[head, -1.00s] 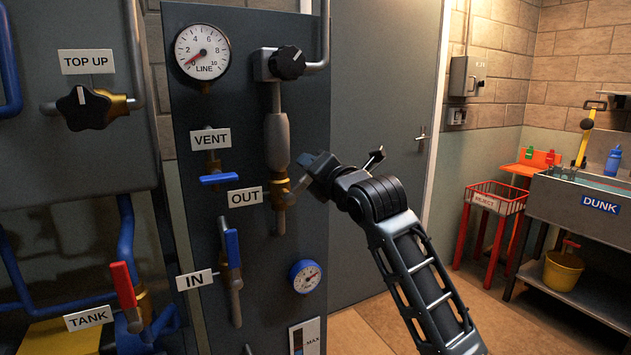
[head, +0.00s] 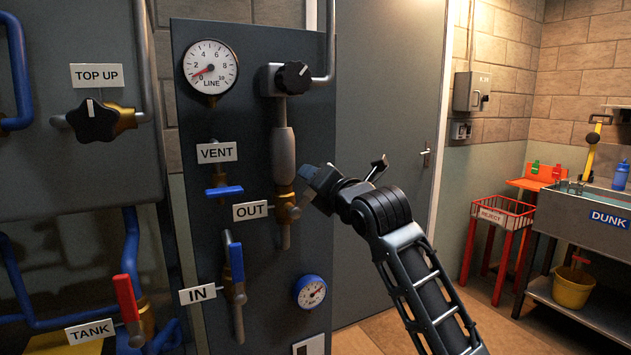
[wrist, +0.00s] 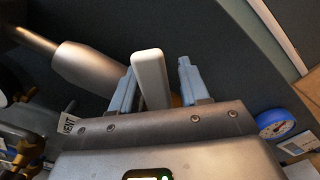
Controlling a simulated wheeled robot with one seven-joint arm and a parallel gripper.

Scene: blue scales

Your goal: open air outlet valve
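The outlet valve (head: 285,208) is a brass body low on a vertical grey pipe, beside the OUT label (head: 254,211). My gripper (head: 312,180) is at its right side and hides the handle in the head view. In the wrist view, a pale lever handle (wrist: 151,82) stands between the two blue-grey fingers of my gripper (wrist: 157,72). The left finger is close beside the handle; whether they touch I cannot tell. A clear gap separates the handle from the right finger, so the gripper is open around it.
The LINE gauge (head: 210,67), black knob (head: 292,78), blue VENT lever (head: 224,191) and blue IN lever (head: 236,262) share the panel. A small blue-rimmed gauge (head: 311,292) sits below the outlet valve. The grey door (head: 385,130) is behind my arm.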

